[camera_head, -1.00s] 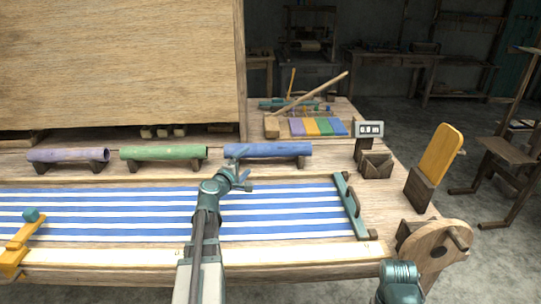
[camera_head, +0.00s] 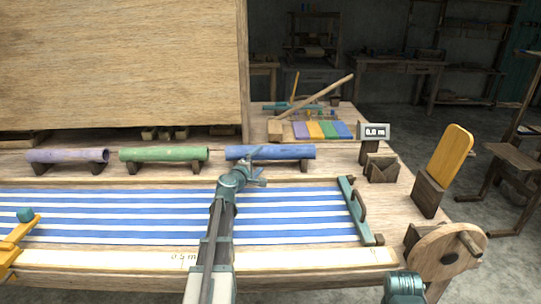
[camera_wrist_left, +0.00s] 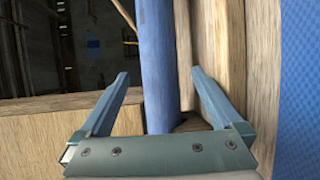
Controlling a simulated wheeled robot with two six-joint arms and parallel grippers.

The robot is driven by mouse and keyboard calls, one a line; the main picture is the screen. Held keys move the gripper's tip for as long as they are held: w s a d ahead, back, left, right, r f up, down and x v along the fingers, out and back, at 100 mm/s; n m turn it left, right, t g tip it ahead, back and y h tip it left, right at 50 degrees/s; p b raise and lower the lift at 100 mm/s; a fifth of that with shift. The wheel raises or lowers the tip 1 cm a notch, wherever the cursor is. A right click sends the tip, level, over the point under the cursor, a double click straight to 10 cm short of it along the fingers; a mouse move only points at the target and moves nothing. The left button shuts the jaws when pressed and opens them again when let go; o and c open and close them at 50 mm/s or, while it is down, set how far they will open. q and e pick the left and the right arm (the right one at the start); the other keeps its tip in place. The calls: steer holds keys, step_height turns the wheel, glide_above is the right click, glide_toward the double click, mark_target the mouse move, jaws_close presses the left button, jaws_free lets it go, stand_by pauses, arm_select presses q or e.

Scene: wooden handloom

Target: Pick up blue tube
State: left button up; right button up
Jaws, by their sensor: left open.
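The blue tube (camera_head: 293,152) rests on dark wooden cradles at the back of the loom, right of the green tube (camera_head: 164,154) and the purple tube (camera_head: 67,156). My left gripper (camera_head: 266,168) is open at the left part of the blue tube and hides a bit of it. In the left wrist view, the blue tube (camera_wrist_left: 157,45) runs between the two spread fingers of my left gripper (camera_wrist_left: 160,73), with visible gaps on both sides. Contact does not show. My right gripper is out of view.
A striped blue and white cloth (camera_head: 120,214) lies in front of the tubes. A tall wooden panel (camera_head: 120,65) stands behind at left. A small display (camera_head: 374,131), a wooden box (camera_head: 382,168) and a yellow paddle (camera_head: 450,153) stand at right.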

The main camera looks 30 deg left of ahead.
mark_target(263, 156)
arm_select(q)
steer(key=shift+w+a+f+b, duration=0.1)
steer(key=shift+w, duration=1)
steer(key=shift+w+a+f+b, duration=0.1)
steer(key=shift+w+a+f, duration=0.05)
steer(key=shift+w, duration=0.9)
steer(key=shift+w+a+f+b, duration=0.1)
steer(key=shift+w, duration=1)
steer(key=shift+s, duration=0.1)
jaws_close()
